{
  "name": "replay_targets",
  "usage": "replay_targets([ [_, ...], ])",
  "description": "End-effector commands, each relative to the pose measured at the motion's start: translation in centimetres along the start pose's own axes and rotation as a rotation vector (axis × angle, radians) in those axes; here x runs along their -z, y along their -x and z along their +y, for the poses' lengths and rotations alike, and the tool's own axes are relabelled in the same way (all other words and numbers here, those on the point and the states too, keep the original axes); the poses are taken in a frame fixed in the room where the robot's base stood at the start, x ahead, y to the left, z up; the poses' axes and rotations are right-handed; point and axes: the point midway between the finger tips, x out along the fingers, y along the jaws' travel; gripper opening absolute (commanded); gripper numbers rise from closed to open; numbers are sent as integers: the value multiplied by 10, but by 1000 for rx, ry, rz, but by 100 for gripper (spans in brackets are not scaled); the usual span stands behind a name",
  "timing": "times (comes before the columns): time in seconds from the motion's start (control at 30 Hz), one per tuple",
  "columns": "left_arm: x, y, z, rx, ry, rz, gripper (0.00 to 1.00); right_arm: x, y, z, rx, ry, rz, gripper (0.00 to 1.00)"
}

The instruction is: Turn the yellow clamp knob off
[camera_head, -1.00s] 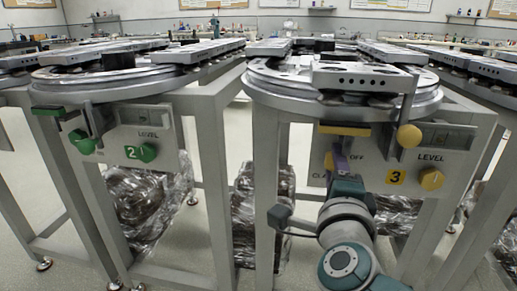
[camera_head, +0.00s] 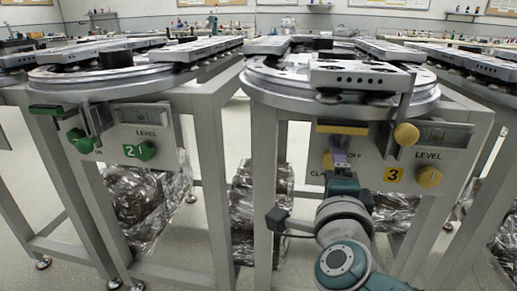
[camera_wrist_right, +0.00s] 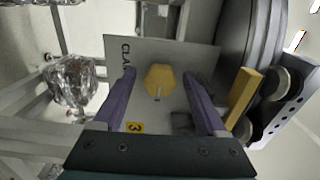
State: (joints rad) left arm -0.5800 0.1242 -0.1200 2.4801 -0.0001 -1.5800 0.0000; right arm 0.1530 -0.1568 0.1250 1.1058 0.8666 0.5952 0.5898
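The yellow clamp knob (camera_head: 327,160) is on the grey panel (camera_head: 368,170) of the station marked 3, between partly covered "CLAMP" lettering and the word "OFF". A purple finger of mine hides part of it. In the right wrist view the knob (camera_wrist_right: 160,80) is a yellow faceted disc with a small pale mark at its lower edge. My right gripper (camera_wrist_right: 165,100) is open; its purple fingers stand on either side of the knob, with gaps showing. Whether the fingertips reach past its face I cannot tell. My left gripper is not in view.
A yellow bar (camera_head: 342,128) juts out above the knob. A round yellow knob (camera_head: 406,134) on a post and a yellow LEVEL knob (camera_head: 429,177) are to the right.

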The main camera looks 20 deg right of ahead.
Motion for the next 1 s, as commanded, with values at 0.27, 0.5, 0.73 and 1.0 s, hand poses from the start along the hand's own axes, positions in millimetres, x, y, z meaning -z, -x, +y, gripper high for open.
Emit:
replay_targets([
  [0.27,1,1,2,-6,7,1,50,0,1,0,0,-1,0,79],
  [0.5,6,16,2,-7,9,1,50,0,34,-3,-4,0,0,79],
  [0.73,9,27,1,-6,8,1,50,0,79,-2,-3,-1,-1,79],
  [1.0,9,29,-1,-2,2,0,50,0,100,0,0,0,0,79],
])
